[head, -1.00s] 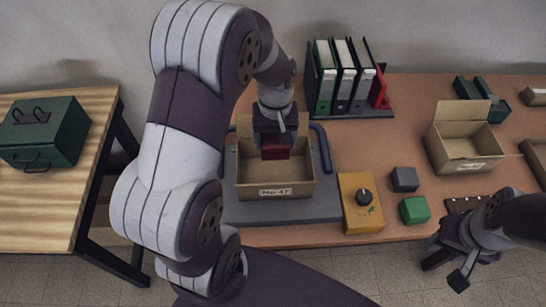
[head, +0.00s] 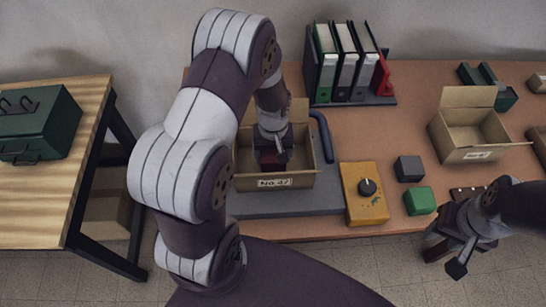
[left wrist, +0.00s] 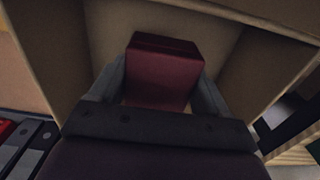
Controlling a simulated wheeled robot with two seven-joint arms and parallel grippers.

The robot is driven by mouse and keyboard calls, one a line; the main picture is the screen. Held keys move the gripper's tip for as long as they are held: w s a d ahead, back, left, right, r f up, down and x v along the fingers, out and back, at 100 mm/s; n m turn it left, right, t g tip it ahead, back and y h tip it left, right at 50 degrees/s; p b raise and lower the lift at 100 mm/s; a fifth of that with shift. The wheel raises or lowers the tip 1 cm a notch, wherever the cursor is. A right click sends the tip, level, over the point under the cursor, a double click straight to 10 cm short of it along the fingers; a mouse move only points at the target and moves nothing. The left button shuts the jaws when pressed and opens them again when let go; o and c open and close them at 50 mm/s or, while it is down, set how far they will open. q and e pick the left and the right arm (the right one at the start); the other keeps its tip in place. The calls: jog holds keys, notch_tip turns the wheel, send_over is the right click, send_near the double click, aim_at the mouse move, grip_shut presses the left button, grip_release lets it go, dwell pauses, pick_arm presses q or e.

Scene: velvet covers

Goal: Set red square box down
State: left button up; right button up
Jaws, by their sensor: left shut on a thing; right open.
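The red square box (left wrist: 158,78) is between the fingers of my left gripper (left wrist: 160,90) in the left wrist view, with cardboard walls around it. In the head view the left gripper (head: 270,160) is down inside the open cardboard box (head: 276,183) with a number label on its front. Only a small dark red part of the red box shows there; the gripper hides most of it. I cannot tell whether it touches the carton's floor. My right gripper (head: 447,256) is open and empty at the table's front edge.
The carton stands on a grey tray with blue handles (head: 322,136). To its right are a yellow control box (head: 363,205), a grey cube (head: 408,168) and a green cube (head: 419,201). Binders (head: 345,65) stand behind. Another open carton (head: 468,135) is further right.

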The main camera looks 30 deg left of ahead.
aim_at(273, 152)
pick_arm(q)
jog(key=shift+s+f, duration=0.1)
jog(key=shift+f, duration=0.8)
jog(key=shift+w+f, duration=0.2)
jog(key=shift+f, duration=0.15)
jog(key=shift+f, duration=0.1)
jog(key=o, duration=1.1)
jog(key=shift+s, duration=0.1)
jog(key=shift+r, duration=0.45)
notch_tip(273, 152, up, 12)
jog(key=shift+f+b, duration=0.25)
jog(key=shift+b, duration=0.15)
